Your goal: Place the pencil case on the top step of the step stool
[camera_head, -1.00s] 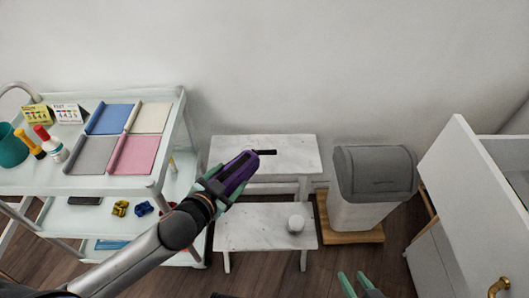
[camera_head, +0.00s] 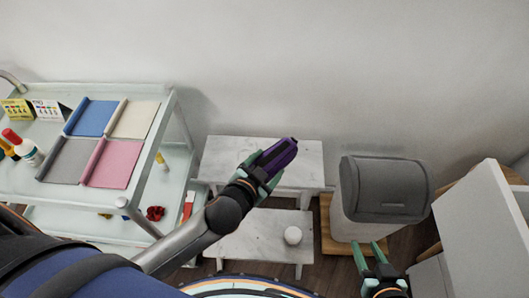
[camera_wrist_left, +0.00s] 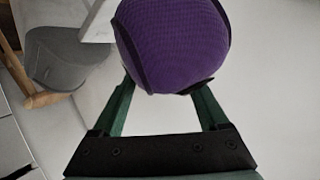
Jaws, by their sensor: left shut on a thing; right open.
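The purple pencil case (camera_head: 276,158) is held in my left gripper (camera_head: 262,176), which is shut on it. In the left wrist view the purple case (camera_wrist_left: 172,42) sits between the green fingers of my left gripper (camera_wrist_left: 165,90). In the head view the case overlaps the white marbled top step (camera_head: 226,152) of the step stool; whether it touches the step I cannot tell. The lower step (camera_head: 250,243) is in front and partly behind my left arm. My right gripper (camera_head: 371,256) is open and empty at the lower right, in front of the bin.
A grey-lidded bin (camera_head: 385,188) stands right of the stool on a wooden board (camera_head: 333,228). A white cart (camera_head: 172,105) with fabric pieces is at left, a white cabinet (camera_head: 480,220) at right.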

